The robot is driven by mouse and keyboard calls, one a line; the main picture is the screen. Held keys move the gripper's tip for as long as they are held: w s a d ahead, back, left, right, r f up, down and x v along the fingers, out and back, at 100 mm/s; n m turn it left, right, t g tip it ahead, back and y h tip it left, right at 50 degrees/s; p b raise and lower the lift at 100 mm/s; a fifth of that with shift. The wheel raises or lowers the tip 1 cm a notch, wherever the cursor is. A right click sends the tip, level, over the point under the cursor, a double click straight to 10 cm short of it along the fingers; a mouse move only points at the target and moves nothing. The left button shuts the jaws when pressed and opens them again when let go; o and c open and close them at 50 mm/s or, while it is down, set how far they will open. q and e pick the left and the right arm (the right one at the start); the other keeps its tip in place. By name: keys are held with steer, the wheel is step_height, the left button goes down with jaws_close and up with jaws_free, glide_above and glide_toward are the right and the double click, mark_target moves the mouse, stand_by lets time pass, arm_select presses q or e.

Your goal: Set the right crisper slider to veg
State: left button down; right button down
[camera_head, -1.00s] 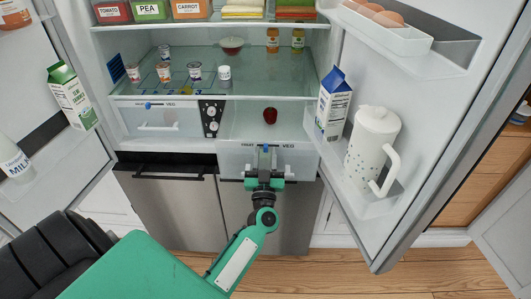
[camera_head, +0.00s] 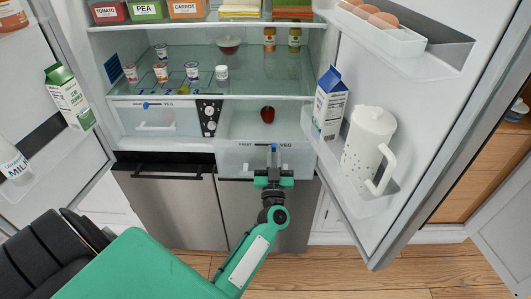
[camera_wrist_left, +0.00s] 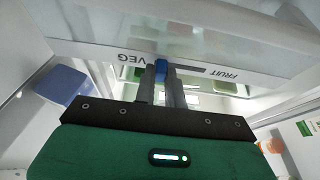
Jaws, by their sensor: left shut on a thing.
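The right crisper drawer (camera_head: 240,162) is a clear bin at the bottom right of the fridge, with FRUIT at the left of its front strip and VEG at the right. Its blue slider (camera_head: 274,147) is at the VEG end of the track, close to the VEG label. My left gripper (camera_head: 273,163) is in front of the drawer, shut on the slider. In the left wrist view the labels are upside down, and the blue slider (camera_wrist_left: 161,69) is between the two fingers, beside VEG, with the dark track running toward FRUIT. My right gripper is not in view.
The left crisper drawer (camera_head: 150,121) has its own blue slider, near FRUIT. A black dial panel (camera_head: 209,117) is between the drawers. The open right door (camera_head: 440,120) holds a milk carton (camera_head: 330,102) and a white pitcher (camera_head: 367,148).

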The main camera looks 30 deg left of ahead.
arm_select(q)
steer(key=shift+d, duration=0.15)
steer(key=c, duration=1.8)
jaws_free()
steer(key=shift+w, duration=0.1)
steer(key=o, duration=0.4)
steer(key=shift+d, duration=0.1)
steer(key=shift+c, duration=0.2)
steer(key=shift+s+d+f, duration=0.2)
steer(key=shift+s+f, duration=0.15)
steer(key=shift+s, duration=0.05)
steer(key=b+v, duration=0.4)
steer(key=v, duration=0.8)
steer(key=shift+s+d, duration=0.25)
steer(key=shift+s, duration=0.1)
